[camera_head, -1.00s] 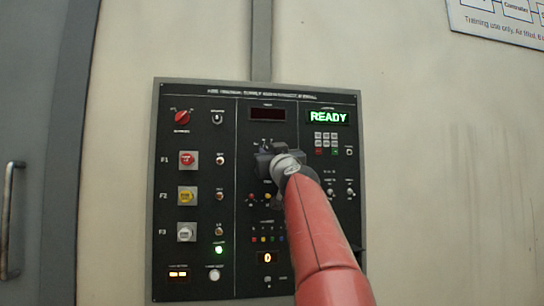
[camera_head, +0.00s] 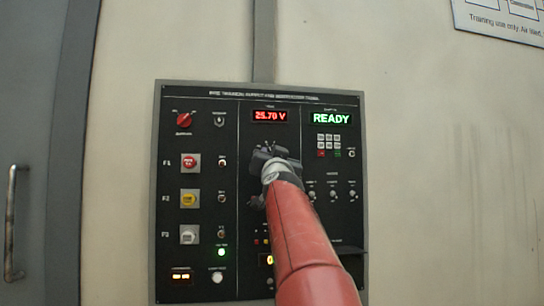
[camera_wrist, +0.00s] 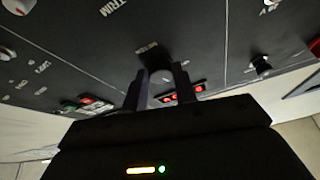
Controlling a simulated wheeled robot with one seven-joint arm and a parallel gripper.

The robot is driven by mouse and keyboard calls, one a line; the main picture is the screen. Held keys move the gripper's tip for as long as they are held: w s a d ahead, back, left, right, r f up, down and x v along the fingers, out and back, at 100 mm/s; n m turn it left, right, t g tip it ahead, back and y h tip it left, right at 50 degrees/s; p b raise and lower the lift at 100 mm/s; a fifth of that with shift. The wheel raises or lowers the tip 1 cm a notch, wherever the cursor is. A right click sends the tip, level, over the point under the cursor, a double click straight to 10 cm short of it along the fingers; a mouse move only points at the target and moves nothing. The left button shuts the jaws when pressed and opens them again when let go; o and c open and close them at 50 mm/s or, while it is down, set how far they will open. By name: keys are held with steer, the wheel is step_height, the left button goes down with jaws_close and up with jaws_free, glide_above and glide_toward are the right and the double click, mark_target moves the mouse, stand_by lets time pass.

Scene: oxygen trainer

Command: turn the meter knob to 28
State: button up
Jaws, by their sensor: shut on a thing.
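The black control panel (camera_head: 236,150) is fixed on the wall in front of me. My gripper (camera_head: 262,156) is at its upper middle, below the meter display (camera_head: 269,116), which is lit red and seems to read 25.70 V. In the wrist view my gripper (camera_wrist: 159,70) has its two fingers on either side of the dark meter knob (camera_wrist: 156,58), beside the METER label. It is shut on this knob. The fingers and wrist hide the knob in the head view, and its pointer cannot be made out.
A green READY display (camera_head: 332,119) and a keypad (camera_head: 328,141) are to the right of my gripper. A red rotary knob (camera_head: 184,119) and red, yellow and white buttons line the left side. Small switches stick out nearby. A grey door (camera_head: 40,150) is at the far left.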

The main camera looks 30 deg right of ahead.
stand_by(0.3)
steer(key=o, duration=1)
steer(key=shift+b+v, duration=1.35)
steer(key=shift+v, duration=2.55)
